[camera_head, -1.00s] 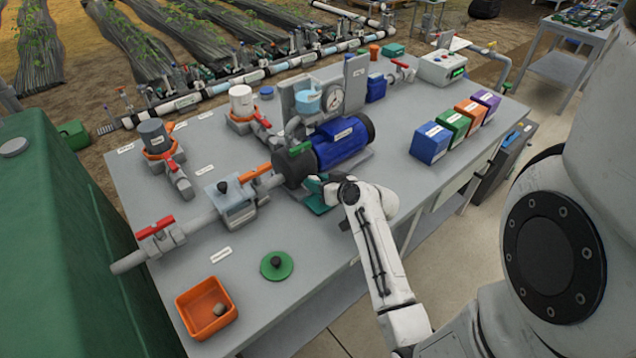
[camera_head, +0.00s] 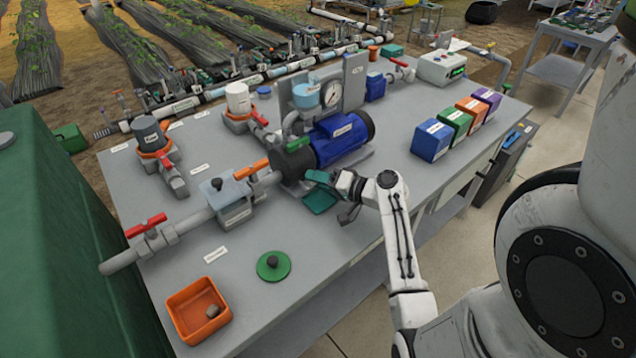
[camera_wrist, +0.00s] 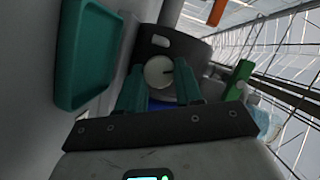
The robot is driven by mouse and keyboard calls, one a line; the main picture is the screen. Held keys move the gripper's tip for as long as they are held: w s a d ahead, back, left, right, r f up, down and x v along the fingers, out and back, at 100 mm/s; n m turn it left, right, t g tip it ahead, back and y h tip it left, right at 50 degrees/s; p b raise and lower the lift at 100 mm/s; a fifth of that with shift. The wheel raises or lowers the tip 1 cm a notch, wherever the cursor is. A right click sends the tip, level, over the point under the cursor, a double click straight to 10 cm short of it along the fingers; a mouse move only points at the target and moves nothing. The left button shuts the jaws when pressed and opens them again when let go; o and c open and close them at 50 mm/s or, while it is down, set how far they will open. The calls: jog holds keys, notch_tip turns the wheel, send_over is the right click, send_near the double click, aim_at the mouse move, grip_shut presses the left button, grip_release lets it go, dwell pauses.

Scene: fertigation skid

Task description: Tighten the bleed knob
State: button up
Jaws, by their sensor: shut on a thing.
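The bleed knob (camera_wrist: 158,72) is a pale round disc with a dark line on its face, in front of the dark pump housing in the wrist view. My gripper (camera_wrist: 159,85) has teal fingers, one on each side of the knob, shut on it. In the head view my gripper (camera_head: 316,177) is at the near side of the pump (camera_head: 292,163), below the blue motor (camera_head: 343,138). The knob is hidden there by the gripper and pump.
A teal tray (camera_head: 320,201) lies just below my gripper and also shows in the wrist view (camera_wrist: 88,55). A green disc with a dark knob (camera_head: 273,266) and an orange bin (camera_head: 180,303) are at the front left. Coloured boxes (camera_head: 432,141) stand to the right.

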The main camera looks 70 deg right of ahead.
jog(key=m, duration=0.1)
jog(key=m+t+b, duration=0.1)
jog(key=m, duration=0.1)
jog(key=m+t, duration=0.1)
jog(key=shift+f+m+b, duration=0.25)
jog(key=shift+m+b, duration=0.05)
jog(key=shift+m, duration=0.1)
dwell(0.4)
jog(key=o, duration=1)
jog(key=shift+d, duration=0.1)
jog(key=shift+o, duration=0.2)
jog(key=shift+s, duration=0.1)
jog(key=s, duration=0.3)
jog(key=s+a+b, duration=0.1)
jog(key=s, duration=0.6)
jog(key=shift+s+a, duration=0.25)
jog(key=shift+a, duration=0.1)
